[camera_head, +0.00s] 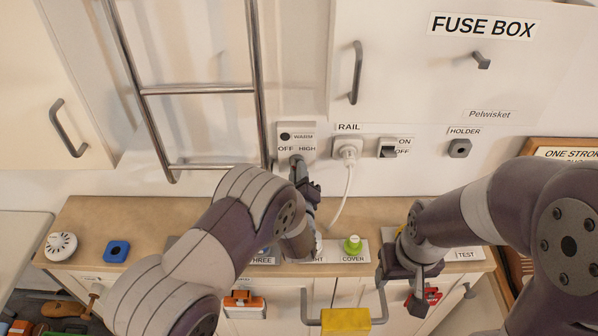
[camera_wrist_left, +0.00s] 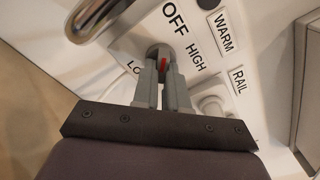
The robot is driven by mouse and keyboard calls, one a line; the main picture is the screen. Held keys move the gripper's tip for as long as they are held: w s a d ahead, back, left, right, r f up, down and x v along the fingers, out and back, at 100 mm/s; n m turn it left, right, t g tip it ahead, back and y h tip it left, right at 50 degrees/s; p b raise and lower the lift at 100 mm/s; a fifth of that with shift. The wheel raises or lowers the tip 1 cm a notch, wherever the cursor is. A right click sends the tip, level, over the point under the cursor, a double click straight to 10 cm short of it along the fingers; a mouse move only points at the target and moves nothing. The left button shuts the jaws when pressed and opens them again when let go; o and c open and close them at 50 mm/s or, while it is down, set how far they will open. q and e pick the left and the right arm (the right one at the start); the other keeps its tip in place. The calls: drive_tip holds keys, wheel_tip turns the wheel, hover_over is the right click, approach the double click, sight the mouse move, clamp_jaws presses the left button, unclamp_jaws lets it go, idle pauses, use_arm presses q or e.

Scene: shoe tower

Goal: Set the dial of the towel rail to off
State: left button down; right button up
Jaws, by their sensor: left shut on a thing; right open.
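The rail's dial plate (camera_head: 309,135) is on the wall beside the towel rail and bears the words WARM, OFF and HIGH. In the left wrist view the dial (camera_wrist_left: 160,48) is a grey knob with a red mark, next to the words OFF, HIGH and a partly hidden LO. My left gripper (camera_wrist_left: 163,60) is shut on the dial; its fingers partly cover it, so I cannot tell its exact setting. In the head view my left gripper (camera_head: 298,163) reaches up to the plate. My right gripper (camera_head: 408,285) is open, low in front of the counter.
The metal towel rail (camera_head: 200,90) stands close left of the dial. A plug with a white cable (camera_head: 347,150) and an ON/OFF switch (camera_head: 388,148) are to the right. The counter (camera_head: 110,215) holds small items.

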idle(0.5)
use_arm(q)
drive_tip(key=c, duration=1.2)
unclamp_jaws()
drive_tip(key=shift+o, duration=0.2)
drive_tip(key=s+b, duration=0.2)
drive_tip(key=s, duration=1)
drive_tip(key=shift+s, duration=0.35)
